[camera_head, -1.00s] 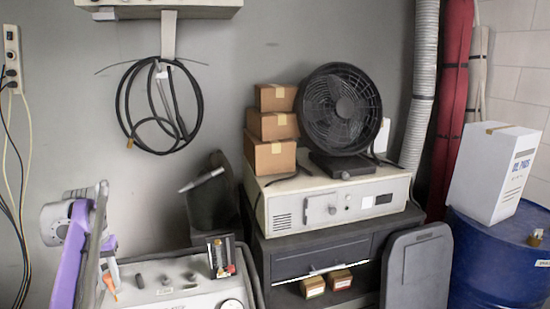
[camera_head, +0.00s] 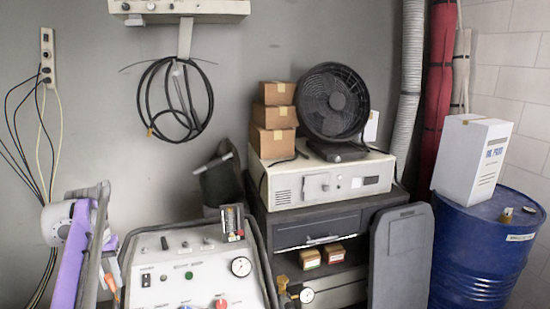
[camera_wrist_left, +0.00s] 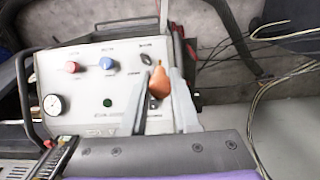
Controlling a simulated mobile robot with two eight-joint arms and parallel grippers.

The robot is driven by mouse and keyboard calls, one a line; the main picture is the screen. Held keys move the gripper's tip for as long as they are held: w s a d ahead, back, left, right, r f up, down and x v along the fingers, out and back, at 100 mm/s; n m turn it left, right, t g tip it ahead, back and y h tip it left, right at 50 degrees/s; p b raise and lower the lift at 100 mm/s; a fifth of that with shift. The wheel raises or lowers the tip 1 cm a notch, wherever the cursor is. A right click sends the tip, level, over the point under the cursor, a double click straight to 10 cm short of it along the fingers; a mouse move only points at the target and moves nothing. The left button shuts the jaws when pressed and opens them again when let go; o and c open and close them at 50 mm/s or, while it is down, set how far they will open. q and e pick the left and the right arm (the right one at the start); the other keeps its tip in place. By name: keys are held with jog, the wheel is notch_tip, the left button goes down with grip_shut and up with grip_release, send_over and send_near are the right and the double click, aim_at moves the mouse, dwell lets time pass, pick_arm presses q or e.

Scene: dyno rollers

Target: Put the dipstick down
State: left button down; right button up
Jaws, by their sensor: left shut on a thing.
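My left gripper (camera_head: 112,280) is at the lower left of the head view, with my purple arm behind it. It is shut on the dipstick, whose orange handle (camera_head: 117,292) shows just at the fingers. In the left wrist view the orange handle (camera_wrist_left: 158,82) sits between the two grey fingers of the gripper (camera_wrist_left: 167,95). The rest of the dipstick is hard to make out. In the head view the gripper is just left of the control console (camera_head: 196,270). My right gripper is not in view.
The console has a gauge (camera_head: 241,266) and several knobs. A dark cabinet (camera_head: 318,231) beside it bears a beige unit (camera_head: 330,180), a fan (camera_head: 333,103) and stacked boxes (camera_head: 274,117). A blue drum (camera_head: 478,250) with a white carton (camera_head: 470,158) stands at the right. Cables hang at the left wall.

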pick_arm(q)
jog(key=w+d+f+m, duration=0.1)
jog(key=w+d+f, duration=0.1)
jog(key=d+f, duration=0.55)
jog(key=s+d+f+m, duration=0.1)
jog(key=s+d+f, duration=0.3)
jog(key=d+f, duration=0.5)
jog(key=s+d+f+m, duration=0.1)
jog(key=s+d+f, duration=0.2)
jog(key=d+f, duration=0.6)
jog(key=shift+s+f+m, duration=0.2)
jog(key=shift+s+m, duration=0.1)
jog(key=shift+s, duration=0.1)
jog(key=shift+s, duration=0.1)
